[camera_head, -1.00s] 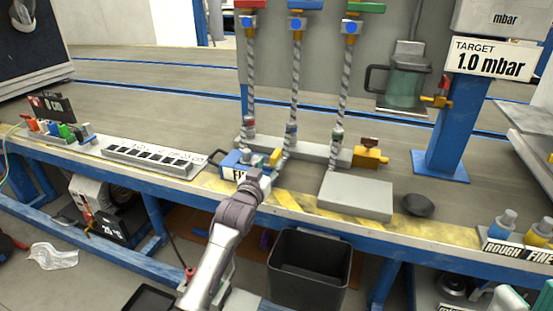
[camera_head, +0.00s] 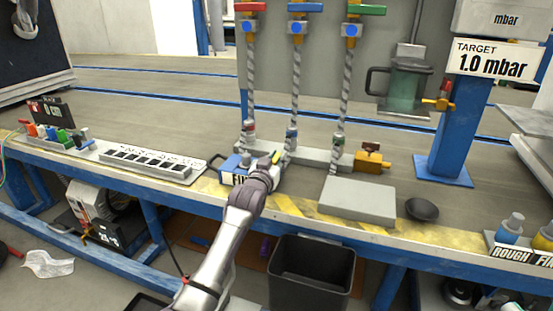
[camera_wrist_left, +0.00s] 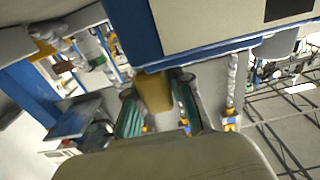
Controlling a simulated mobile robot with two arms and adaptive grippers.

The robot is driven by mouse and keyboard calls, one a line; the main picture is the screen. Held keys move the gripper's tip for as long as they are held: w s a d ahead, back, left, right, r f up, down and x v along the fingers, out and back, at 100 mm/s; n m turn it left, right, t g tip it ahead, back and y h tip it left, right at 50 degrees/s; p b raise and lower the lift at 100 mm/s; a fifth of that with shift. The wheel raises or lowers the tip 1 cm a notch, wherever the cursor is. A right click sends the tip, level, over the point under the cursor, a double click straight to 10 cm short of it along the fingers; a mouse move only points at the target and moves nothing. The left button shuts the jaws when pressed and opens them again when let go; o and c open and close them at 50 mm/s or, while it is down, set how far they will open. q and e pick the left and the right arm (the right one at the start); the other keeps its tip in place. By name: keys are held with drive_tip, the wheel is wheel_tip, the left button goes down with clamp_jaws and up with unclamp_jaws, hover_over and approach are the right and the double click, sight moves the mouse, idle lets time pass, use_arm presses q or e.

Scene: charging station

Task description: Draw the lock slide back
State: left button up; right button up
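A blue block with a white label (camera_head: 233,172) sits on the bench near its front edge, with a black loop handle on its left. My left gripper (camera_head: 268,167) is at its right end and covers part of it. In the left wrist view a yellow piece (camera_wrist_left: 153,92), possibly the lock slide, sticks out below a blue and white body (camera_wrist_left: 205,25). The green-padded fingers of my left gripper (camera_wrist_left: 157,106) stand on either side of the yellow piece. Whether they press on it is unclear. My right gripper is not in view.
Hoses with coloured valve handles (camera_head: 297,8) rise behind the block. A brass fitting (camera_head: 371,158), grey box (camera_head: 358,199) and dark bowl (camera_head: 422,209) are to the right. A slotted rack (camera_head: 150,163) is to the left. A black bin (camera_head: 312,272) stands below.

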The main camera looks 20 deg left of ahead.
use_arm(q)
clamp_jaws()
drive_tip(key=d+p, duration=0.1)
drive_tip(key=d, duration=0.2)
drive_tip(key=shift+r+p, duration=0.1)
drive_tip(key=shift+p, duration=0.25)
drive_tip(key=shift+s+d, duration=0.1)
drive_tip(key=shift+d, duration=0.15)
drive_tip(key=o, duration=0.7)
unclamp_jaws()
drive_tip(key=shift+o, duration=0.2)
